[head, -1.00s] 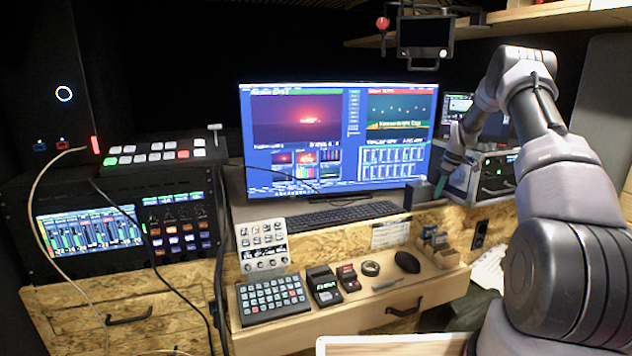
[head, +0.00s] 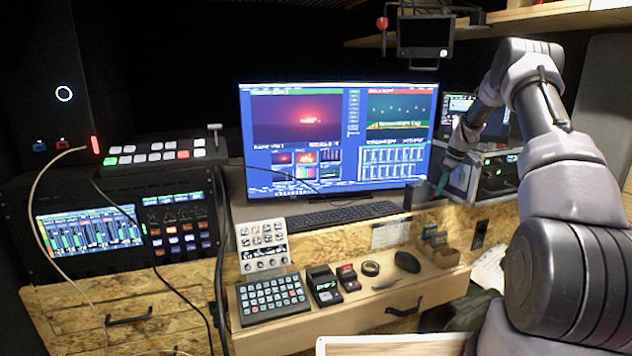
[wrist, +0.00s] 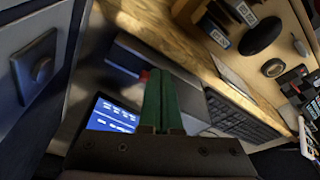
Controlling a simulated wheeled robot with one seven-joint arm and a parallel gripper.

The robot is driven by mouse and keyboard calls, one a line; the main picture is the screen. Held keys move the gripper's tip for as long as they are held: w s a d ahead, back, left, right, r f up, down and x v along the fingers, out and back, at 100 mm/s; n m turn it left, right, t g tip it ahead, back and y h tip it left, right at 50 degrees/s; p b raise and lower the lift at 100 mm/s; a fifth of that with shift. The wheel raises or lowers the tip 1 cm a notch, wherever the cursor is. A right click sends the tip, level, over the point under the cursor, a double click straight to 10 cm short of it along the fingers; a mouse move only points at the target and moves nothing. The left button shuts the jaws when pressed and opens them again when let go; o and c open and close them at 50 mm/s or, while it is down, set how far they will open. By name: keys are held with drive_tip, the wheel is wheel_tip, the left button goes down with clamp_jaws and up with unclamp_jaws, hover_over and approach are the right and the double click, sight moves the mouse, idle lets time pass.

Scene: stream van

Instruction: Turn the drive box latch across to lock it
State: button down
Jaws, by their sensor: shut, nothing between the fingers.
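A small dark box (head: 420,194), which looks like the drive box, stands at the desk edge right of the keyboard. In the wrist view, the dark box (wrist: 145,62) lies just beyond my fingertips, with a small red part partly hidden behind them. I cannot make out the latch or its angle. My gripper (head: 440,184) has green fingers pressed together and empty, close to the right of the box. Its fingers (wrist: 160,85) also show in the wrist view. I cannot tell whether they touch the box.
A grey equipment case (head: 490,178) stands right of my gripper; its panel with a dark fitting (wrist: 36,76) is close in the wrist view. The monitor (head: 340,140) and keyboard (head: 335,214) are left.

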wheel_tip(320, 180, up, 4)
drive_tip(key=shift+r, duration=0.2)
drive_tip(key=shift+w+d+f, duration=0.3)
drive_tip(key=shift+w+f, duration=0.05)
drive_tip(key=shift+f, duration=0.65)
drive_tip(key=shift+w+d+f, duration=0.3)
drive_tip(key=shift+d+f, duration=0.05)
drive_tip(key=shift+f, duration=0.65)
drive_tip(key=shift+w+d+f, duration=0.3)
drive_tip(key=shift+w+f, duration=0.05)
drive_tip(key=shift+f, duration=0.65)
drive_tip(key=shift+w+a, duration=0.15)
drive_tip(key=shift+a, duration=0.5)
drive_tip(key=shift+a, duration=0.1)
